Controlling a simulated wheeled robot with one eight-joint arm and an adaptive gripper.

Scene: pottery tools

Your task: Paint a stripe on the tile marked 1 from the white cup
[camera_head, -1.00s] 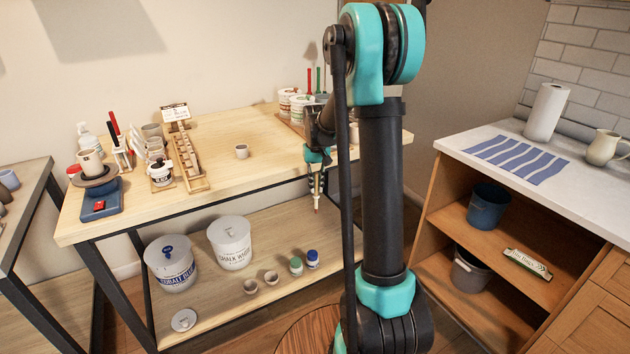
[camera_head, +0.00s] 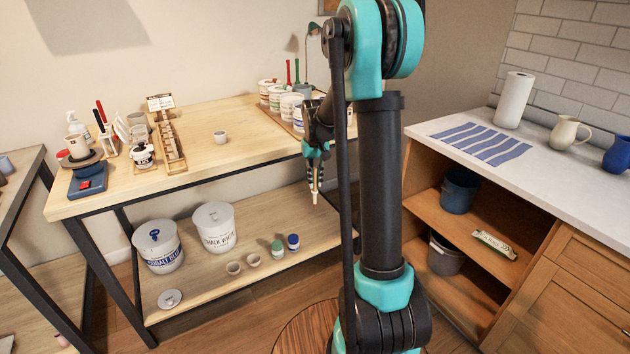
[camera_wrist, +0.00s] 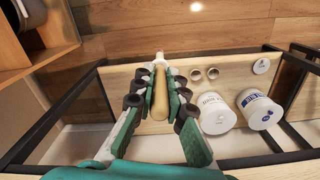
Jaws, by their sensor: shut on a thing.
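My gripper (camera_head: 315,168) is shut on a thin brush (camera_head: 314,190) that points down, beside the front edge of the wooden table. In the wrist view the brush's tan handle (camera_wrist: 160,95) lies between the fingers of my gripper (camera_wrist: 160,90). Pale flat pieces (camera_head: 122,130) stand upright at the table's left, but no number is readable, so I cannot tell which tile is marked 1.
The wooden table (camera_head: 230,155) has a long wooden rack (camera_head: 170,148) at left and several labelled tubs (camera_head: 290,107) at the back right. Lidded buckets (camera_head: 215,228) stand on its lower shelf. A counter (camera_head: 440,128) with a striped cloth (camera_head: 482,143) is at right.

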